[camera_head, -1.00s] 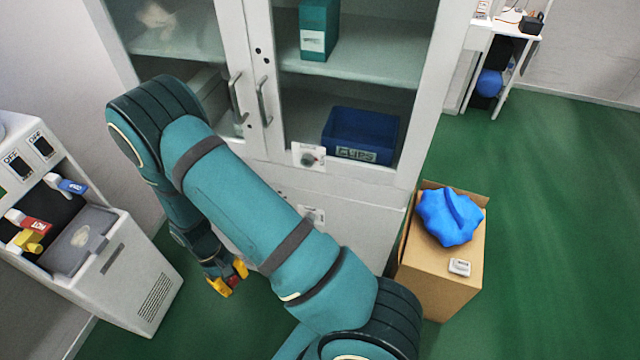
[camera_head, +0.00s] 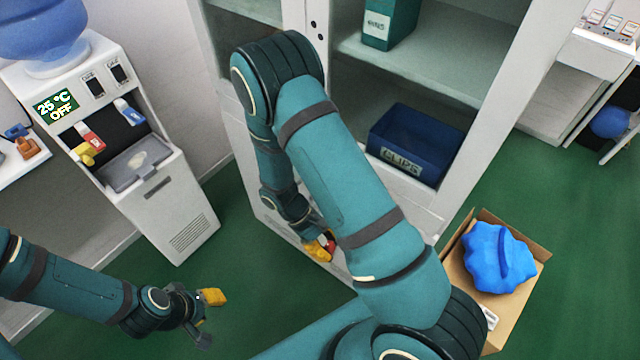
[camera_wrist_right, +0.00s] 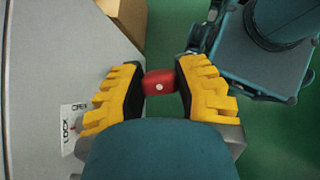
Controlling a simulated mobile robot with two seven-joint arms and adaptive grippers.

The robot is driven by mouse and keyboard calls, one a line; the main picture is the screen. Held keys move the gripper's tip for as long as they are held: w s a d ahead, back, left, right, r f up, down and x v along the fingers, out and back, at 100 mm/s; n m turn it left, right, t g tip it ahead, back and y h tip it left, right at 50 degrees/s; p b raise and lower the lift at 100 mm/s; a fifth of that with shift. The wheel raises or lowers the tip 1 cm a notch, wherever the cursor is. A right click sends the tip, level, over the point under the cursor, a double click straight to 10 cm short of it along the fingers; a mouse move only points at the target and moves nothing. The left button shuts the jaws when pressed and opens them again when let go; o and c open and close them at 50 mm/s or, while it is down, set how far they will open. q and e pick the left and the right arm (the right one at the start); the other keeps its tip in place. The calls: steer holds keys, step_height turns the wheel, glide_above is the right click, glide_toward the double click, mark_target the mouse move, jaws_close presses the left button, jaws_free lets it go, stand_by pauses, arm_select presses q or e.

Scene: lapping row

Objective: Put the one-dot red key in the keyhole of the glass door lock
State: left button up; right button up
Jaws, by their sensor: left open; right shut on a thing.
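My right gripper (camera_head: 320,247) is low in front of the white cabinet (camera_head: 275,215). In the right wrist view its yellow fingertips (camera_wrist_right: 160,88) are shut on a red key (camera_wrist_right: 158,80) with one white dot facing the camera. A white label reading OPEN and LOCK (camera_wrist_right: 72,125) shows on the grey panel left of the gripper, apart from the key. The glass door lock and its keyhole are not visible in the head view; my right arm covers that part of the doors. My left gripper (camera_head: 208,314) is open and empty at lower left, above the green floor.
A water dispenser (camera_head: 185,205) stands at left. A blue CLIPS bin (camera_head: 395,120) and a teal binder (camera_head: 388,25) are on the cabinet shelves. A cardboard box (camera_head: 535,262) holding a blue bag (camera_head: 498,258) stands at right. Green floor is clear between dispenser and cabinet.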

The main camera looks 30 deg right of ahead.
steer(key=w+d+r+n+t+h+b, duration=0.25)
steer(key=d+r+n+h, duration=0.25)
steer(key=r+n+h, duration=0.6)
steer(key=w+a+r+n+t+h, duration=0.3)
steer(key=w+n+t+h, duration=0.2)
steer(key=t, duration=0.9)
steer(key=shift+w+a+r+n+h, duration=0.3)
steer(key=shift+w+a+n, duration=0.1)
steer(key=shift+w, duration=0.3)
steer(key=shift+g, duration=0.25)
steer(key=shift+w+d+p, duration=0.2)
steer(key=shift+w+d, duration=0.15)
steer(key=shift+d, duration=0.5)
steer(key=shift+w+d+p, duration=0.15)
steer(key=shift+w+d, duration=0.2)
steer(key=shift+d, duration=0.55)
steer(key=shift+w+d+p, duration=0.2)
steer(key=shift+w+d, duration=0.15)
steer(key=shift+d, duration=0.5)
